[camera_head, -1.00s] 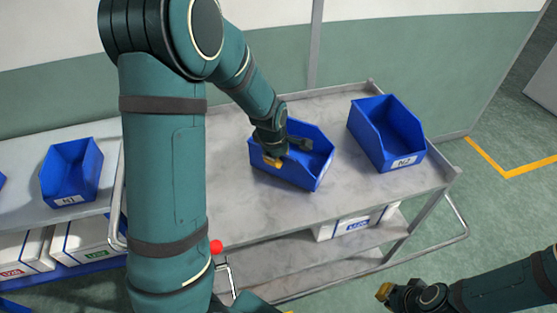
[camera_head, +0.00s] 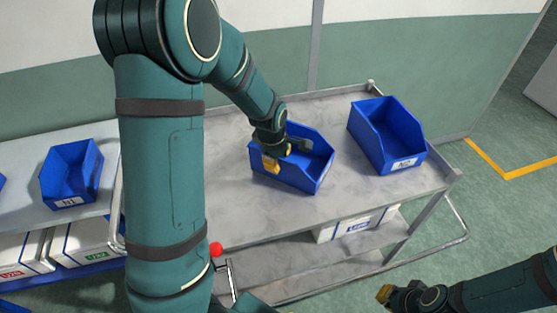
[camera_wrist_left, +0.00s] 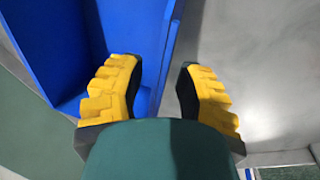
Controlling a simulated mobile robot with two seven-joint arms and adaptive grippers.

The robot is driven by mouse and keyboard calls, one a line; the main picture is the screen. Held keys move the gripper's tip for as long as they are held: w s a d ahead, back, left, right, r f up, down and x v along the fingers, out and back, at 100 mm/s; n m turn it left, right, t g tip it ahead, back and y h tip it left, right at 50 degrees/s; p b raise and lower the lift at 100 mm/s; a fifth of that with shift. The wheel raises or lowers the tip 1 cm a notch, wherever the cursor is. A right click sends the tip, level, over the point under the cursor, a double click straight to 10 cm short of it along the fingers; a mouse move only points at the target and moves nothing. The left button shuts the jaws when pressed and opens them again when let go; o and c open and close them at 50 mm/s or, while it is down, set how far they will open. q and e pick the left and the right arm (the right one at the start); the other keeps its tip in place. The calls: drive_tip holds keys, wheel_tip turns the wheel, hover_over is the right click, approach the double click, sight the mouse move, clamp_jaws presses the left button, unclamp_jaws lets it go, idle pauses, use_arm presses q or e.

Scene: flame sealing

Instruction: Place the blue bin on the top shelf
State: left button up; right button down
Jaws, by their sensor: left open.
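A blue bin (camera_head: 312,170) stands on the grey cart top, at the middle of the head view. My left gripper (camera_head: 270,164) is at this bin's left end, with its yellow fingers low against the wall. In the left wrist view the gripper (camera_wrist_left: 158,78) is open. One finger is over the inside of the blue bin (camera_wrist_left: 75,45) and the other is outside, over grey metal, with a wall edge between them. I cannot tell whether they touch it. My right gripper (camera_head: 385,294) is at the lower right, away from the cart; its jaw state is unclear.
Another blue bin labelled N2 (camera_head: 385,135) stands to the right on the cart top (camera_head: 235,220). A bin labelled N1 (camera_head: 72,172) sits on the left shelf unit (camera_head: 20,155). White boxes (camera_head: 345,227) are on lower shelves. My left arm hides part of the cart.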

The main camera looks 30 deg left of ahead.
use_arm(q)
drive_tip(key=p+v, duration=0.2)
drive_tip(key=v, duration=0.9)
drive_tip(key=shift+s+f, duration=0.1)
